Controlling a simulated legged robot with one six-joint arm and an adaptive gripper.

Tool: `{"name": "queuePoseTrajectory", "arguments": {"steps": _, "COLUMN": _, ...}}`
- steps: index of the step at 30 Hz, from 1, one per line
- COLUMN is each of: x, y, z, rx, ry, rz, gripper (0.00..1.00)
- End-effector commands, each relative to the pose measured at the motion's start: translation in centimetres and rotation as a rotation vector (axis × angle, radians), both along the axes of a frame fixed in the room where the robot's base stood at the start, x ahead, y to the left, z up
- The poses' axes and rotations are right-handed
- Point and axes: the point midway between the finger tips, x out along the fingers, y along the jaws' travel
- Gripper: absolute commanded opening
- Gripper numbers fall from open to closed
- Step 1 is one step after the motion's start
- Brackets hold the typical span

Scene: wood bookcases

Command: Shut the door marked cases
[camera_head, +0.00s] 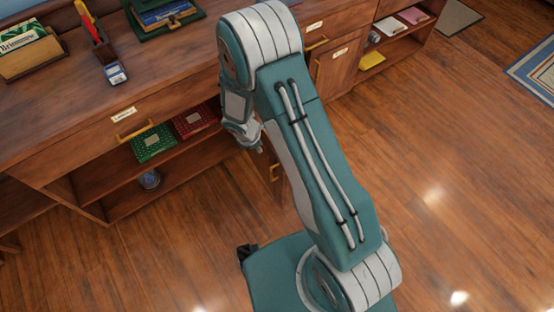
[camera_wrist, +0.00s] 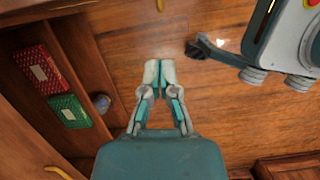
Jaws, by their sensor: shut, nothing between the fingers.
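A wooden door (camera_head: 264,168) stands swung out from the low cabinet, with a brass handle, partly hidden behind my arm. No lettering on it is readable, so I cannot confirm that it is the one marked cases. In the wrist view, a wooden panel (camera_wrist: 105,17) with a brass handle at the top edge looks like the same door. My gripper (camera_wrist: 159,78) is shut and empty, with bare floor beyond its fingertips. In the head view, my gripper (camera_head: 256,146) hangs in front of the cabinet close to the door; whether it touches is unclear.
The open shelf holds a green box (camera_head: 153,143), a red box (camera_head: 194,120) and a small round object (camera_head: 149,179) below. A drawer with a brass handle (camera_head: 133,131) is above. A closed labelled door (camera_head: 334,70) is farther right. Floor at right is clear.

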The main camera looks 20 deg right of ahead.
Motion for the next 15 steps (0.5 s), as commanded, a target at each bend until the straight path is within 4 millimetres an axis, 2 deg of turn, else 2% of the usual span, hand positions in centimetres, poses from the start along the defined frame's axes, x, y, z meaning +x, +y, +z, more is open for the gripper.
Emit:
{"name": "queuePoseTrajectory", "arguments": {"steps": 2, "x": -0.3, "y": 0.2, "z": -1.4, "rx": -0.004, "ry": 0.021, "rz": 0.038, "gripper": 0.0}}
{"name": "queuePoseTrajectory", "arguments": {"steps": 8, "x": -0.3, "y": 0.1, "z": -2.8, "rx": -0.005, "ry": 0.029, "rz": 0.059, "gripper": 0.0}}
{"name": "queuePoseTrajectory", "arguments": {"steps": 15, "x": -0.2, "y": -0.9, "z": -6.7, "rx": -0.005, "ry": 0.031, "rz": 0.056, "gripper": 0.0}}
